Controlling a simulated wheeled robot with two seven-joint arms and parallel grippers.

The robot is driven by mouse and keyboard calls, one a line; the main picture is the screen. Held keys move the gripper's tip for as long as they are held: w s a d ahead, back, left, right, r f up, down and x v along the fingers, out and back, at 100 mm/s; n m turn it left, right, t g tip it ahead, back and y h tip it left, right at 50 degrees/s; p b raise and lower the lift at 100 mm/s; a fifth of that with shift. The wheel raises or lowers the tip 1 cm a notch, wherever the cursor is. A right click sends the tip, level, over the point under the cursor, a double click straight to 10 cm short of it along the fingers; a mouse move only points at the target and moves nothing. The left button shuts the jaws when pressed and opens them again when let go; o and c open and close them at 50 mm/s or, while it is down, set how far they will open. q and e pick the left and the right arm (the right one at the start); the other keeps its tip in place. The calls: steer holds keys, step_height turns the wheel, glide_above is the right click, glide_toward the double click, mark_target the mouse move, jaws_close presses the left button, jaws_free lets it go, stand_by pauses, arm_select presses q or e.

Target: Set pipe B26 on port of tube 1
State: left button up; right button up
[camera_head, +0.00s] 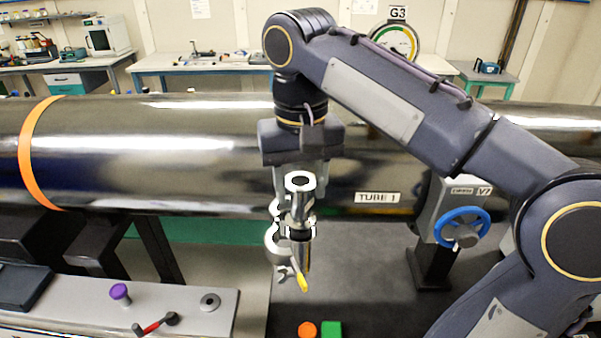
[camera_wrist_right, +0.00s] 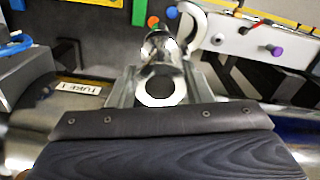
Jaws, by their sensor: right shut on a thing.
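My right gripper (camera_head: 298,192) points down in front of the large dark, shiny tube 1 (camera_head: 210,150), which carries a "TUBE 1" label (camera_head: 378,198). The gripper is shut on a short metal pipe (camera_head: 300,182) with a round, open flange at its top. The same flange shows between the fingers in the right wrist view (camera_wrist_right: 160,85). Just below the pipe is metal hardware with an open ring clamp (camera_head: 272,248) and a yellow-tipped part (camera_head: 303,284). I cannot tell whether the pipe touches it. The port is not clearly distinguishable. The left gripper is not in view.
A valve box with a blue handwheel (camera_head: 462,227), marked V7, stands right of the pipe. Orange (camera_head: 307,329) and green (camera_head: 331,329) pieces lie at the bottom.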

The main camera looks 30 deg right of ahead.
steer(key=shift+f+b, duration=0.4)
steer(key=shift+f, duration=0.25)
stand_by(0.8)
steer(key=o, duration=1.1)
steer(key=shift+o, duration=0.2)
